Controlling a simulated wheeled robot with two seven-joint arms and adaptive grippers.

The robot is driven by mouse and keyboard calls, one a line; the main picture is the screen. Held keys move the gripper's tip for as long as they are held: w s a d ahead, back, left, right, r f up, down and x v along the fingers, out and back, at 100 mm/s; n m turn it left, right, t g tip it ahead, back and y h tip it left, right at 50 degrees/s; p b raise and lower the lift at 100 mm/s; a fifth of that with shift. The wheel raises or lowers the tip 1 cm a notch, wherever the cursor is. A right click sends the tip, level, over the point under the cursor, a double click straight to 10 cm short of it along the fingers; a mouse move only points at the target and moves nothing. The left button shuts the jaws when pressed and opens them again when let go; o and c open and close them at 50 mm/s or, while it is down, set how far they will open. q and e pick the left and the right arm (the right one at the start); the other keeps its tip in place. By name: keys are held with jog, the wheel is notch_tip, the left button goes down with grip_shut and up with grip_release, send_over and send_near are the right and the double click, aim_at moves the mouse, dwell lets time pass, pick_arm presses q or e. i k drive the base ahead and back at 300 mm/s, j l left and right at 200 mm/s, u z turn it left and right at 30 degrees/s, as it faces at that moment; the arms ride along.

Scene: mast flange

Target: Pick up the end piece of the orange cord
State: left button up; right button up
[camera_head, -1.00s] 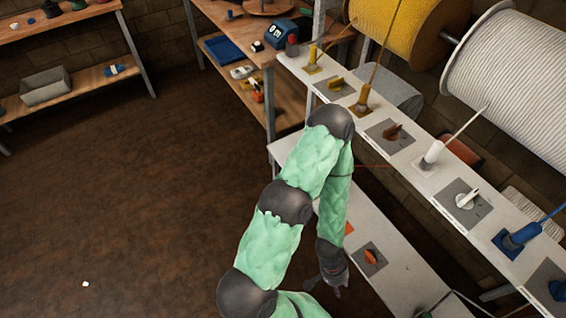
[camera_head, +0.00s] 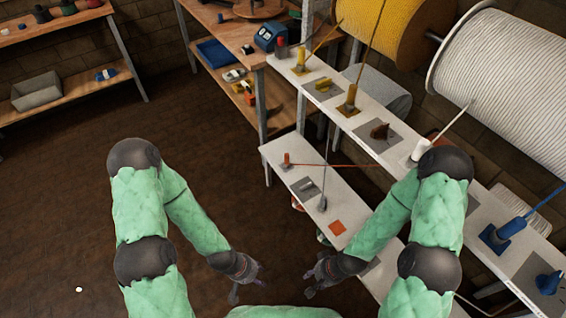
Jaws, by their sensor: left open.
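The orange end piece (camera_head: 286,160) stands upright at the far left end of the lower white shelf. The thin orange cord (camera_head: 335,165) runs from it to the right and passes behind my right arm. My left gripper (camera_head: 248,287) is open and empty, low in front of the shelf, well apart from the end piece. My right gripper (camera_head: 309,283) is beside it, to the right, also apart from the end piece. Its fingers are small and dark, so I cannot tell how far they are open.
The upper shelf holds yellow, brown, white and blue pieces below large spools (camera_head: 510,85).

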aim_at(285, 164)
jog(key=i+j+z, duration=0.1)
jog(key=z, duration=0.45)
jog(key=i+j+z, duration=0.15)
jog(key=j, duration=0.2)
jog(key=i+j+z, duration=0.15)
jog(key=j, duration=0.2)
jog(key=i+j+z, duration=0.15)
jog(key=j, duration=0.25)
jog(key=i+j+z, duration=0.2)
jog(key=j, duration=0.15)
jog(key=j+z, duration=0.15)
jog(key=j, duration=0.25)
jog(key=i+j, duration=0.1)
jog(key=j, duration=1)
jog(key=i+j, duration=0.15)
jog(key=j, duration=0.4)
jog(key=i+j, duration=0.1)
jog(key=j, duration=0.45)
